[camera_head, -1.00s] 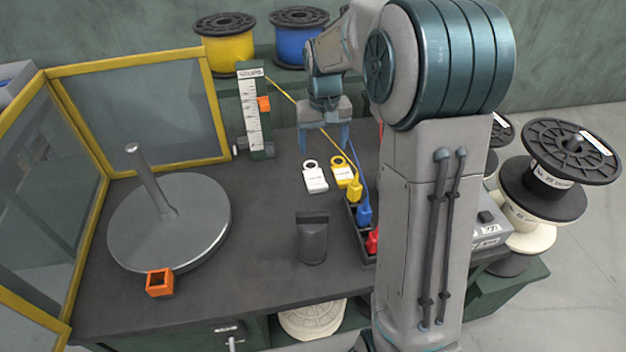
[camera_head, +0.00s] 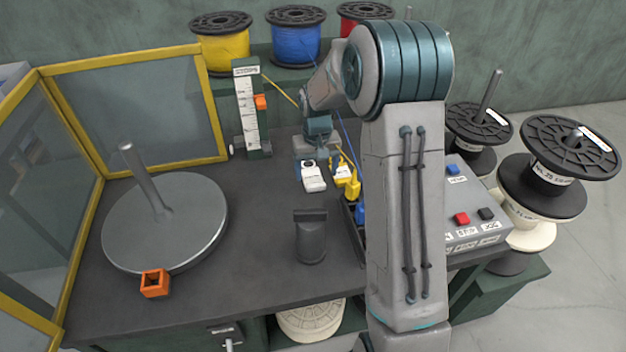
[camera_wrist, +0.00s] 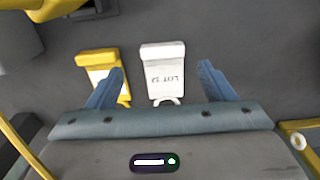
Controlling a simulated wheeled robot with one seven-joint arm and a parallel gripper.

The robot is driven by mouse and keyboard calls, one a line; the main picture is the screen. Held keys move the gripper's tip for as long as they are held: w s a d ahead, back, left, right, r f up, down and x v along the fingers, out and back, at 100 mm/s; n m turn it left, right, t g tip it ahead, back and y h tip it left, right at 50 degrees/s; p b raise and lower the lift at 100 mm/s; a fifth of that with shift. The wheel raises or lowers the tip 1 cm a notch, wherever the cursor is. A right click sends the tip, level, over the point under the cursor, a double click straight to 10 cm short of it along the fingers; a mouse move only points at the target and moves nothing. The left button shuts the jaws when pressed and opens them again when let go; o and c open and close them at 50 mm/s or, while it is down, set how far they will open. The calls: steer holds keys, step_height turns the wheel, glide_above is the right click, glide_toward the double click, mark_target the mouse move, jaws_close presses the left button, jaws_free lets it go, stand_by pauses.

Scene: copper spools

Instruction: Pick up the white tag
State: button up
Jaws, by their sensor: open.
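The white tag (camera_head: 314,182) lies flat on the dark bench, left of the yellow tag (camera_head: 341,173). In the wrist view the white tag (camera_wrist: 163,73) carries printed "LOT" lettering, and its ring end is partly hidden by my gripper. My gripper (camera_wrist: 160,76) is open, its two blue fingers on either side of the white tag, apart from it. The left finger overlaps the yellow tag (camera_wrist: 98,72) in the picture; I cannot tell whether they touch. In the head view my gripper (camera_head: 316,167) is low over the tags, its fingers partly hidden.
A yellow plug (camera_head: 353,188) and a blue plug (camera_head: 360,214) stand right of the tags. A dark post (camera_head: 311,240) stands in front of them. A ruler stand (camera_head: 249,115) and a round turntable (camera_head: 185,235) are to the left. Bare bench lies between.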

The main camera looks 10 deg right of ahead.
mark_target(314, 178)
steer(key=f, duration=0.4)
steer(key=shift+w+a, duration=0.2)
steer(key=shift+w, duration=0.05)
steer(key=shift+r, duration=0.1)
steer(key=c, duration=1)
steer(key=shift+r, duration=0.1)
